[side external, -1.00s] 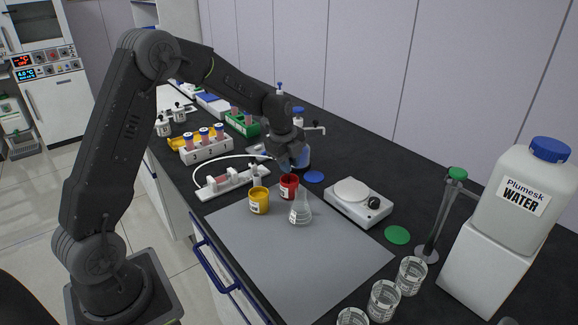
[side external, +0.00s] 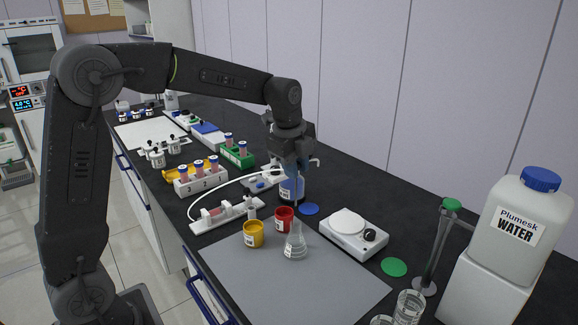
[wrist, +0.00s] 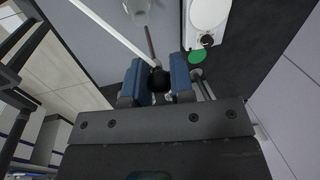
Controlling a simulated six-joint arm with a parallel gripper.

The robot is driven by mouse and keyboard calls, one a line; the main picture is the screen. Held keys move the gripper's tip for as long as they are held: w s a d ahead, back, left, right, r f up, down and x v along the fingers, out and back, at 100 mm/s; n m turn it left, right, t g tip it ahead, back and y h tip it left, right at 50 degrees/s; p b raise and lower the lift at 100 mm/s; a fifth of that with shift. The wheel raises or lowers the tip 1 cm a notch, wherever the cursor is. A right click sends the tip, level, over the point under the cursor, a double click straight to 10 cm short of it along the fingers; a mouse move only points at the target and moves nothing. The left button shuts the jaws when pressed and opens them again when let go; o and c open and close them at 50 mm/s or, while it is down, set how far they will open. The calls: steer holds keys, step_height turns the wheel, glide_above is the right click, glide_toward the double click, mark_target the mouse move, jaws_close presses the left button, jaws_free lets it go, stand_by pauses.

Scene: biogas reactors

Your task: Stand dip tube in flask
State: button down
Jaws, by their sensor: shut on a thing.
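My gripper (side external: 296,166) is above the worktop, its blue fingers shut on the dip tube. In the wrist view the fingers (wrist: 159,82) close around a dark round part, and a grey rod (wrist: 150,42) extends from it. The clear conical flask (side external: 296,245) stands upright on the grey mat. In the wrist view a pale vessel, probably the flask (wrist: 137,7), is cut by the top edge.
Yellow pot (side external: 253,234) and red pot (side external: 284,219) stand close to the flask. A blue-labelled bottle (side external: 291,190) is behind, and a white balance (side external: 353,236) is to the right. The grey mat (side external: 290,290) is clear in front.

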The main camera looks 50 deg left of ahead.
steer(key=shift+s+d, duration=0.2)
steer(key=shift+d, duration=0.1)
steer(key=shift+f, duration=0.15)
step_height(320, 180, down, 12)
stand_by(0.7)
steer(key=shift+c, duration=2.1)
jaws_free()
